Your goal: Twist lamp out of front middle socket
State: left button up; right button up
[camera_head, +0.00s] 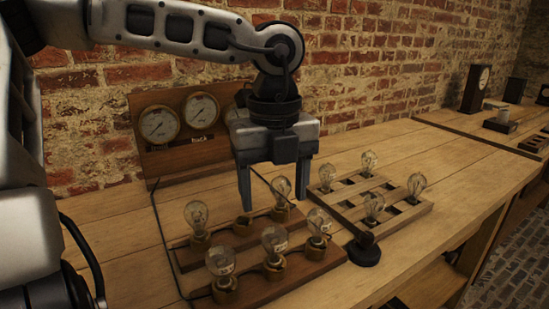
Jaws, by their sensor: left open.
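The front wooden board (250,292) carries a row of three clear glass lamps in brass sockets. The front middle lamp (274,241) stands upright in its socket (274,270). A front left lamp (221,260) and a front right lamp (319,222) stand on either side of it. My left gripper (275,201) is open, pointing down, with nothing held. Its fingers appear above and behind the front middle lamp, over the back row. A back right lamp (281,187) shows between the fingers; I cannot tell the depth between them. My right gripper is out of view.
The back board (218,240) has a back left lamp (197,215) and an empty middle socket (243,226). A slotted wooden rack (400,222) with several lamps stands to the right. A black round object (363,251) sits near the front board.

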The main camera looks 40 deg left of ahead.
aim_at(275, 227)
pick_arm(q)
notch_tip(275, 227, down, 6)
jog(key=shift+f, duration=0.8)
